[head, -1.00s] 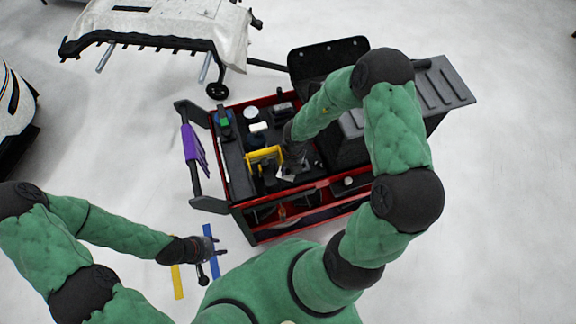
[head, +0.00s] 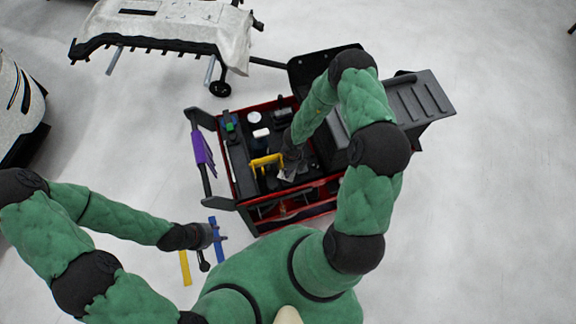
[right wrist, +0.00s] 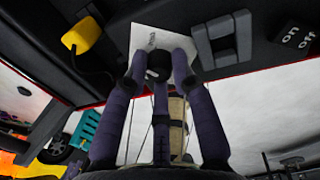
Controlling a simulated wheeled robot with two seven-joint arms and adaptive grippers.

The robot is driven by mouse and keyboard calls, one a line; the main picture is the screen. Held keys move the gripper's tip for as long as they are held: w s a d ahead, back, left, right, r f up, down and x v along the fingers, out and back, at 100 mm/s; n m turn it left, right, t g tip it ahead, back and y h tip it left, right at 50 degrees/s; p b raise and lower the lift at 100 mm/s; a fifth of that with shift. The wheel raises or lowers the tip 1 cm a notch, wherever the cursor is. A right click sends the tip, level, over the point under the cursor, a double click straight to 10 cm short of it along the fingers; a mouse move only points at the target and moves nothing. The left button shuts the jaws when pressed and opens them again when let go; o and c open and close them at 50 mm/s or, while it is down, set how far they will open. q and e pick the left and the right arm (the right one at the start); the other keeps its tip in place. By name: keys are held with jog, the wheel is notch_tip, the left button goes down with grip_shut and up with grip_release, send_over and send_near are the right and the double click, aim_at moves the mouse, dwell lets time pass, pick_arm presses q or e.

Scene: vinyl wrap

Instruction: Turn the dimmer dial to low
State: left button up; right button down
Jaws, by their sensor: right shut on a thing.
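The dimmer dial (right wrist: 157,67) is a small black knob on a white plate (right wrist: 141,37) in the right wrist view. The dark purple fingers of my right gripper (right wrist: 160,62) are closed around the knob. A small pale mark shows on the plate above it; the dial's setting is not readable. In the head view my right gripper (head: 291,168) points down into the cart top, and the dial is hidden by it. My left gripper (head: 217,236) is low at the left, apart from the cart, with its fingers apart and empty.
The red and black cart (head: 238,170) holds a yellow handle (head: 266,161), also beside the plate in the wrist view (right wrist: 83,36). A rocker switch (right wrist: 222,40) with on/off labels is right of the dial. Blue (head: 216,240) and yellow (head: 185,268) strips lie near my left gripper.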

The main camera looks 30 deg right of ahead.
jog(key=shift+n+p, duration=0.3)
jog(key=c, duration=1)
grip_release()
